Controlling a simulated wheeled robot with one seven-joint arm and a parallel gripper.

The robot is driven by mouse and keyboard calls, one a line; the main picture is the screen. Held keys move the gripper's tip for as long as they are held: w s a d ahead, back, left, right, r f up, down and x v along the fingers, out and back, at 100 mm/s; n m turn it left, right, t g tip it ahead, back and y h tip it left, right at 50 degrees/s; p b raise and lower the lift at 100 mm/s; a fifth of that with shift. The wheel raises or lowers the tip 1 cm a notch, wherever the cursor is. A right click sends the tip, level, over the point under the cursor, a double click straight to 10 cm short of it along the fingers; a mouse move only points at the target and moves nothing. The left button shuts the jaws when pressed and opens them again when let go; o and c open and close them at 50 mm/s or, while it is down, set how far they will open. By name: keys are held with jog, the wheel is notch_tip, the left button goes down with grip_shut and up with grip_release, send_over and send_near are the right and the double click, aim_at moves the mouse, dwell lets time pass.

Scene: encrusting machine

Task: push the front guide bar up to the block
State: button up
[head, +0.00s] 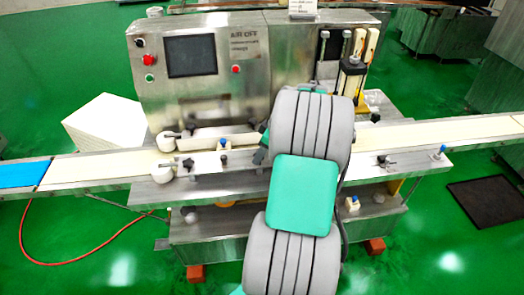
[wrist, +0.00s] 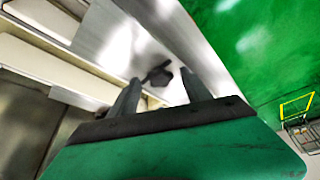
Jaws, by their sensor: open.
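The front guide bar (head: 212,160) is a pale metal bar along the near side of the belt in the head view. A black star knob (head: 188,164) and a blue-topped knob (head: 223,143) sit by it. My gripper (wrist: 160,78) shows in the wrist view with two dark fingers apart. A black knob with a lever (wrist: 158,74) appears between or just beyond the fingertips; I cannot tell whether they touch it. In the head view my arm hides the gripper and the bar's right part. I cannot make out the block for certain.
The steel encrusting machine (head: 203,95) stands behind the belt (head: 100,163), which runs left and right. White rollers (head: 166,172) stand at the bar's left end. Another blue-topped knob (head: 442,149) stands at the right. Green floor (head: 420,250) is open in front.

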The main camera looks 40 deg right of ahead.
grip_shut()
dwell(0.6)
dwell(0.8)
